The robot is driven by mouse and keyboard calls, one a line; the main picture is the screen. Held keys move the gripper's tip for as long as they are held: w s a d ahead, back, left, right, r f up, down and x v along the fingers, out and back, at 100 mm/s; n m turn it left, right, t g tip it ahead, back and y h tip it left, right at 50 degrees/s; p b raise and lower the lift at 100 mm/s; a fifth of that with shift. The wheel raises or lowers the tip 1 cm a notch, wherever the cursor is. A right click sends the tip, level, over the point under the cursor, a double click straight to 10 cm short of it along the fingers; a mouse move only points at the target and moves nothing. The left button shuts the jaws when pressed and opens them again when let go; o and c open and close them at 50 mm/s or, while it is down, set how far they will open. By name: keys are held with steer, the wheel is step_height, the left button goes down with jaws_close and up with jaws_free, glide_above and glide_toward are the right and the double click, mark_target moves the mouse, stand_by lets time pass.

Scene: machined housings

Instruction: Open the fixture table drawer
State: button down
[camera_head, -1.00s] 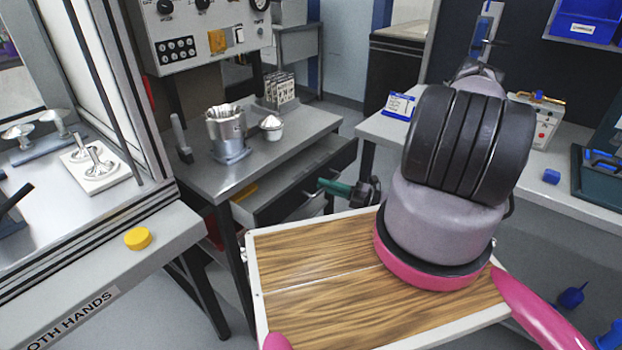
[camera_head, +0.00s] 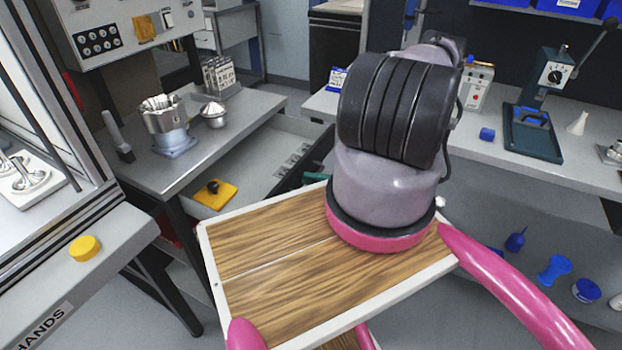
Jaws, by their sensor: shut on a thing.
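The fixture table (camera_head: 245,108) stands left of centre. Its drawer (camera_head: 252,172) is pulled well out, and its grey inside shows. A yellow plate with a dark knob (camera_head: 214,194) and several small metal pieces (camera_head: 291,160) lie in it. My gripper (camera_head: 315,178) shows only as a green bit at the drawer's front, at the right; my own body hides most of it. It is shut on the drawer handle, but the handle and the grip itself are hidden.
A metal housing (camera_head: 166,124), a silver cup (camera_head: 214,115) and a grey upright piece (camera_head: 117,138) stand on the fixture table. A bench (camera_head: 480,140) with a dark green press (camera_head: 540,120) is at right. A machine with a yellow button (camera_head: 85,248) is at left.

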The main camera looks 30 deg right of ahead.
steer(key=c, duration=0.9)
jaws_free()
steer(key=v, duration=1)
steer(key=shift+s+d, duration=0.2)
steer(key=shift+d, duration=0.15)
steer(key=w+a+r+n+g+h, duration=0.1)
steer(key=w+r+n+g+h, duration=0.2)
steer(key=r+n, duration=0.5)
steer(key=w+a+r+n+g+h, duration=0.1)
steer(key=w+r+n+g+h, duration=0.15)
steer(key=r+n+g, duration=0.55)
steer(key=w+a+r+n+g+h, duration=0.15)
steer(key=w+r+n, duration=0.3)
steer(key=r, duration=0.65)
steer(key=s+a+r+n+t+h, duration=0.2)
steer(key=s+a+r+n+t, duration=0.1)
steer(key=r, duration=0.5)
steer(key=s+a+r+n+t+h, duration=0.3)
steer(key=a+r+n, duration=0.2)
steer(key=r+n, duration=0.3)
steer(key=s+a+r+n+t+h, duration=0.3)
steer(key=r+n, duration=0.3)
steer(key=r, duration=0.3)
steer(key=shift+s+a, duration=0.15)
steer(key=shift+a, duration=0.6)
